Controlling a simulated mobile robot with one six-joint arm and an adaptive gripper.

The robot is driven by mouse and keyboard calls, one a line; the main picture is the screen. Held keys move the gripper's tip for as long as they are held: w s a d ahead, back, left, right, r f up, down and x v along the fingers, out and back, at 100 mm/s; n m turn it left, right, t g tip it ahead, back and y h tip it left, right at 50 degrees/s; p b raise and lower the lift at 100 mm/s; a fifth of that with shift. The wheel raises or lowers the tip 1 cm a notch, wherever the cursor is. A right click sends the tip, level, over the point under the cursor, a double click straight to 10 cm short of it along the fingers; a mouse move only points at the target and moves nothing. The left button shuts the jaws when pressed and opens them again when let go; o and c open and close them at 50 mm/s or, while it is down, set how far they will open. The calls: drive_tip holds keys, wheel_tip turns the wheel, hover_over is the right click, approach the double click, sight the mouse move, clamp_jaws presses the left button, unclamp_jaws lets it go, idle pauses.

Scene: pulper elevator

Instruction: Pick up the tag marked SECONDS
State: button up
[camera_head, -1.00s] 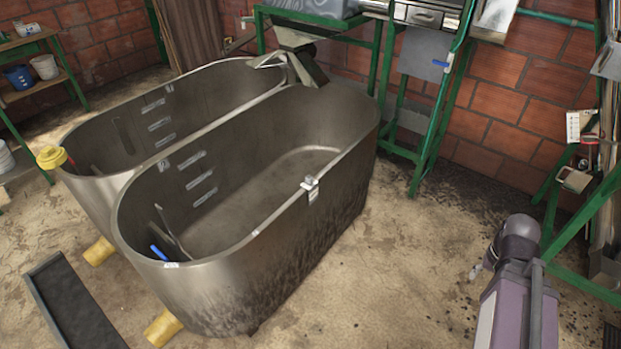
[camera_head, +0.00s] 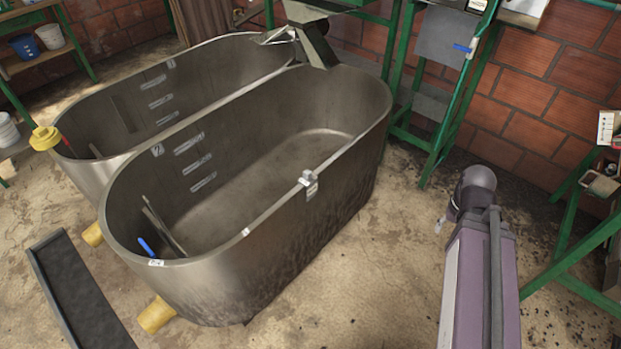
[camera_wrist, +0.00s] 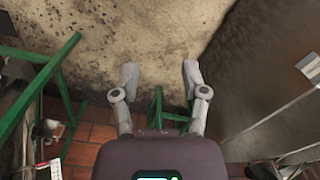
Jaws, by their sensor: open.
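No word SECONDS can be read in either view. A small pale tag (camera_head: 312,189) hangs below a metal clip on the near tub's rim (camera_head: 270,215); its print is too small to read. Smaller white labels sit on the same rim, one at the front-left end (camera_head: 156,262) and one midway along the near side (camera_head: 246,232). In the wrist view a white tag (camera_wrist: 308,68) shows at the right edge on a grey metal surface, also unreadable. My gripper (camera_wrist: 160,76) is open and empty over the dirty floor, left of that tag and apart from it.
A second tub (camera_head: 90,170) stands behind the near one. A green metal frame (camera_head: 440,140) stands by the brick wall, and another green stand (camera_head: 575,260) is at right. A dark trough (camera_head: 75,295) lies at front left. Stained floor is clear between the near tub and my arm.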

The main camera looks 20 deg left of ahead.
drive_tip(key=shift+w+a, duration=0.1)
drive_tip(key=shift+a, duration=0.2)
drive_tip(key=shift+o, duration=1.2)
drive_tip(key=shift+w+a, duration=0.1)
drive_tip(key=w+a+f+n+t+h+b, duration=0.2)
drive_tip(key=w+a+n+b, duration=0.15)
drive_tip(key=a+n, duration=0.35)
drive_tip(key=w+a+f+n+t+h+b, duration=0.1)
drive_tip(key=w+a+f+n+h+b, duration=0.15)
drive_tip(key=a+n+b, duration=0.4)
drive_tip(key=w+a+f+n+t+h+b, duration=0.1)
drive_tip(key=w+a+f+n+t, duration=0.2)
drive_tip(key=a, duration=0.7)
drive_tip(key=s+a+n+t+b, duration=0.1)
drive_tip(key=a+n+t+b, duration=0.1)
drive_tip(key=a+n, duration=0.3)
drive_tip(key=s+a+n+t+b, duration=0.2)
drive_tip(key=a+n, duration=0.2)
drive_tip(key=a, duration=0.7)
drive_tip(key=s+a+n+t+b, duration=0.2)
drive_tip(key=a+n, duration=0.3)
drive_tip(key=a, duration=0.4)
drive_tip(key=shift+r+n+y+b, duration=0.25)
drive_tip(key=shift+r+n+b, duration=0.1)
drive_tip(key=shift+b, duration=0.15)
drive_tip(key=shift+s+a+r+n+t, duration=0.1)
drive_tip(key=shift+s+a+n+t, duration=0.15)
drive_tip(key=shift+a, duration=0.2)
